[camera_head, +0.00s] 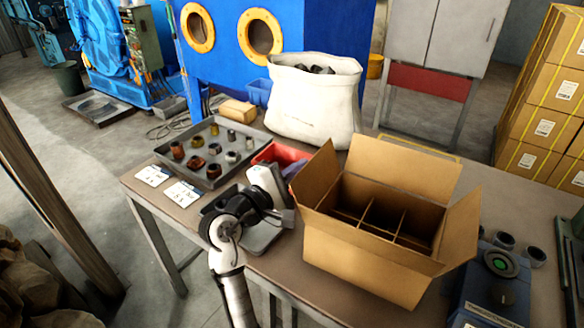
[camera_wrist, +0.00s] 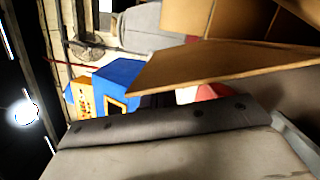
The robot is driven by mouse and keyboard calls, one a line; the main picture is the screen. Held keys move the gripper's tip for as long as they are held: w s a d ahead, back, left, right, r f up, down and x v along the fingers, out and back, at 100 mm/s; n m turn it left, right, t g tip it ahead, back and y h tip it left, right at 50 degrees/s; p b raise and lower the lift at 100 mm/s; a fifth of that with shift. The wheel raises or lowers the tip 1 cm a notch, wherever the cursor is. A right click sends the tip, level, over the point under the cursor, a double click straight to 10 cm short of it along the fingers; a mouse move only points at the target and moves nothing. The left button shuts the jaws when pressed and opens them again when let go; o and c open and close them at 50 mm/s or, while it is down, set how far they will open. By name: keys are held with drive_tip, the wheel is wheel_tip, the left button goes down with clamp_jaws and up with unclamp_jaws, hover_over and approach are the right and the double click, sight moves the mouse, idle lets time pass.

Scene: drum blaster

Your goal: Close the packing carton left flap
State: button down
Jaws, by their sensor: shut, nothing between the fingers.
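The packing carton (camera_head: 365,262) stands open on the table, with dividers inside. Its left flap (camera_head: 317,176) stands up, tilted outward to the left. In the wrist view the left flap (camera_wrist: 225,72) is a brown panel crossing the upper right, with part of the carton interior behind it. My gripper (camera_head: 287,216) is just left of the carton, low beside the left flap. It is shut and holds nothing. A gap shows between gripper and flap in the wrist view; whether they touch elsewhere is unclear. The gripper's dark edge (camera_wrist: 165,121) fills the lower wrist view.
The back flap (camera_head: 405,166) stands up and the right flap (camera_head: 462,222) leans outward. A parts tray (camera_head: 213,178), a red bin (camera_head: 278,153) and a white sack (camera_head: 313,105) are left and behind. A blue device (camera_head: 497,282) is close on the right.

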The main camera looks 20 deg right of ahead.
sight(310, 179)
idle(0.3)
drive_tip(key=shift+s+d+r+m, duration=0.1)
drive_tip(key=shift+s+r+m, duration=0.1)
drive_tip(key=shift+m, duration=0.1)
drive_tip(key=shift+s+d+r+m+g+p, duration=0.35)
drive_tip(key=shift+m+p, duration=0.2)
drive_tip(key=shift+m, duration=0.25)
drive_tip(key=shift+s+d+r+m+y+p, duration=0.25)
drive_tip(key=shift+s+m+p, duration=0.1)
drive_tip(key=shift+m, duration=0.2)
drive_tip(key=shift+s+d+r+m+y+p, duration=0.1)
drive_tip(key=shift+s+d+m+y+p, duration=0.15)
drive_tip(key=shift+m, duration=0.3)
drive_tip(key=shift+s+d+p, duration=0.3)
drive_tip(key=shift+s+d, duration=0.15)
drive_tip(key=shift+s, duration=0.05)
drive_tip(key=shift+w, duration=0.1)
